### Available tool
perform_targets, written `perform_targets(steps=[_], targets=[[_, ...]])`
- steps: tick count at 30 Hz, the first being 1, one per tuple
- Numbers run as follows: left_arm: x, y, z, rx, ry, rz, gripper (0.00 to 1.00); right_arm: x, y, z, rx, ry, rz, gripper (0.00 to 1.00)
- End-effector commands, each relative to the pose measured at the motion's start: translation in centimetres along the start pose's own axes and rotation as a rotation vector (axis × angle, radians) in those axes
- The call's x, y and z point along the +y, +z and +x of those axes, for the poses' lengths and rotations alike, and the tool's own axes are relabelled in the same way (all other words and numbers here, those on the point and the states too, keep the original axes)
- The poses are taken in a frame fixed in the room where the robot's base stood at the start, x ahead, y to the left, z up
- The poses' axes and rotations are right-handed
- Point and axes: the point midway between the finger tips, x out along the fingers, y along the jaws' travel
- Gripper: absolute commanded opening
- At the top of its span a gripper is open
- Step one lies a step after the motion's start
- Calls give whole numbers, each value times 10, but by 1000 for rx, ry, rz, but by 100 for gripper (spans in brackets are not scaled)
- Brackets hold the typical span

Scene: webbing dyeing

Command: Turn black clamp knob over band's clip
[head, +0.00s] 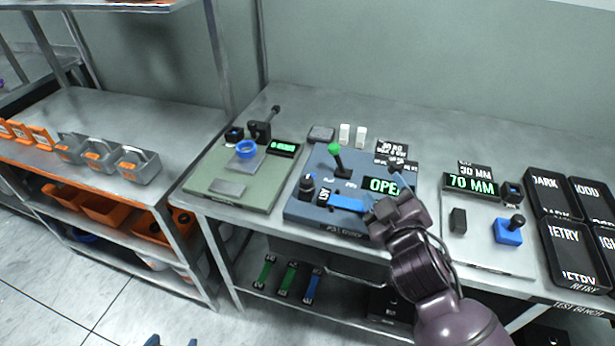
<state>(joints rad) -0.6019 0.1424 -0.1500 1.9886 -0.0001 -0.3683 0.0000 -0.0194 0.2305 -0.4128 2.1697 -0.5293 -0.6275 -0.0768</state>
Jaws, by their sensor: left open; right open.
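A blue-grey fixture (300,212) stands on the bench with a green "OPEN" display (381,186). A black knob (307,185) stands upright at its left side. A blue band (346,203) lies across the front of the fixture, its right end close to my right gripper. I cannot make out the band's clip clearly. My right gripper (374,210) is open at the fixture's front right, right of the black knob and apart from it. Its fingers are small and partly hidden by its own wrist. My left gripper is not in view.
A green-topped lever (334,150) rises behind the band. A green station (225,190) with a blue roll (247,149) stands left. A pale station (490,245) with a "70 MM" display and black trays (568,255) stand right. The back of the bench is mostly clear.

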Motion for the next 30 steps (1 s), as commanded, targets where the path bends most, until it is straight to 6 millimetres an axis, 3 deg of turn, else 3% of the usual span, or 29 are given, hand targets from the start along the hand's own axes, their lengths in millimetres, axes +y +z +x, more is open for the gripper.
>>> perform_targets(steps=[1,3,9,15,18,22,27,30], targets=[[0,-1,0,1,0,0,74,-1,-29,13,113,17,-66,59],[0,-1,0,2,0,0,74,-5,-66,24,271,39,-165,59],[0,-2,0,4,0,0,74,-35,-164,34,732,75,-465,59],[0,-2,0,4,0,0,74,-83,-229,19,1181,61,-799,59],[0,-2,0,4,0,0,74,-110,-243,11,1396,28,-981,59],[0,-2,0,4,0,0,74,-142,-244,4,1657,-46,-1232,59],[0,-2,0,4,0,0,74,-167,-219,12,1949,-218,-1585,59],[0,-2,0,4,0,1,74,-167,-196,26,2080,-370,-1803,59]])
